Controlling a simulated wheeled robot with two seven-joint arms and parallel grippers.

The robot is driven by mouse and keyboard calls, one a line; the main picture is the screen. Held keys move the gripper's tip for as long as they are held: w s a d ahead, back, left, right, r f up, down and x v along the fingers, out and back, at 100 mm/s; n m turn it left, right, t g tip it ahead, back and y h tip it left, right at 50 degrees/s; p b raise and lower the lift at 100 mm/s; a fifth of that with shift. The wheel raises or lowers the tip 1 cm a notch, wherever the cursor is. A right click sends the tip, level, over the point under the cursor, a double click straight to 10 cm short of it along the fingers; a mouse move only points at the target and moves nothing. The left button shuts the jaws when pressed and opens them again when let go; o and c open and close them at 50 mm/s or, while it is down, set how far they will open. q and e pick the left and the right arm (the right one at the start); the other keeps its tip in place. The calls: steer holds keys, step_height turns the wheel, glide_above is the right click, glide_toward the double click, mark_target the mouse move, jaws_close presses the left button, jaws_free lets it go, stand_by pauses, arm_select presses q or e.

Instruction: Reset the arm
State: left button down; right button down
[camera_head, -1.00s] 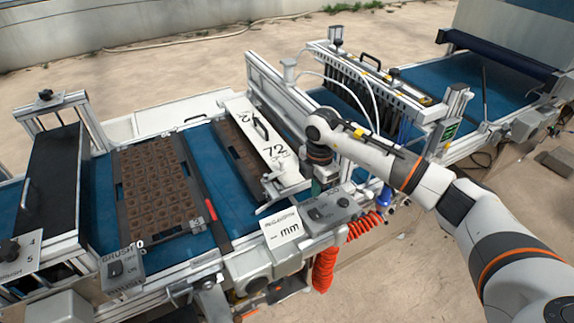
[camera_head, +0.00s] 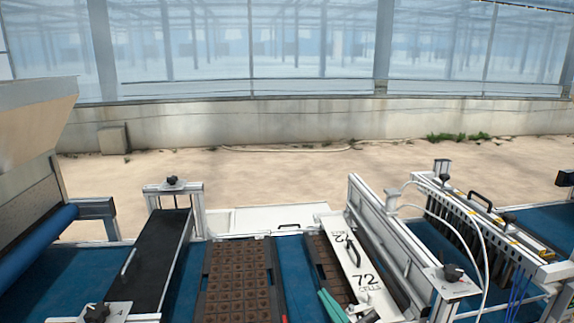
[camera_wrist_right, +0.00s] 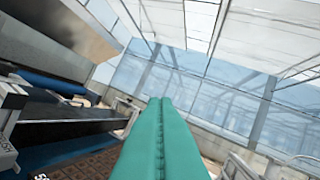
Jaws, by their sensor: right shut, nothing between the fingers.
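My right gripper (camera_head: 326,296) shows only as teal fingers at the bottom edge of the head view, in front of the white plate marked 72 cells (camera_head: 366,284). The fingers also fill the lower middle of the right wrist view (camera_wrist_right: 160,104), pressed together along a seam and pointing up, with nothing between them. The rest of my right arm is out of the head view. My left gripper is in neither view.
A seed tray (camera_head: 238,240) of brown soil cells lies on the blue belt (camera_head: 291,270), left of the plate. A black sloped panel (camera_head: 155,255) stands further left. A white-framed unit with hoses (camera_head: 470,215) stands right. Sandy ground and a greenhouse wall lie behind.

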steer(key=s+d+f+m+g+h, duration=0.3)
steer(key=s+d+f+m+h, duration=0.15)
steer(key=d+f+h, duration=0.2)
steer(key=s+d+f+m+g+h, duration=0.2)
steer(key=s+d+f+m+h, duration=0.1)
steer(key=d+f+m+h, duration=0.35)
steer(key=s+f+n+g+y, duration=0.1)
steer(key=s+f+g, duration=0.4)
steer(key=s, duration=0.5)
steer(key=s+f+n+g+y, duration=0.1)
steer(key=s+f+g, duration=0.4)
steer(key=s, duration=0.4)
step_height(320, 180, down, 27)
steer(key=g+b, duration=0.1)
steer(key=b, duration=0.1)
steer(key=s+d+f+g+b, duration=0.1)
steer(key=s+d+f+b, duration=0.1)
steer(key=s+f, duration=1.5)
step_height(320, 180, down, 2)
steer(key=shift+s+d+g, duration=0.2)
steer(key=shift+d+g, duration=0.1)
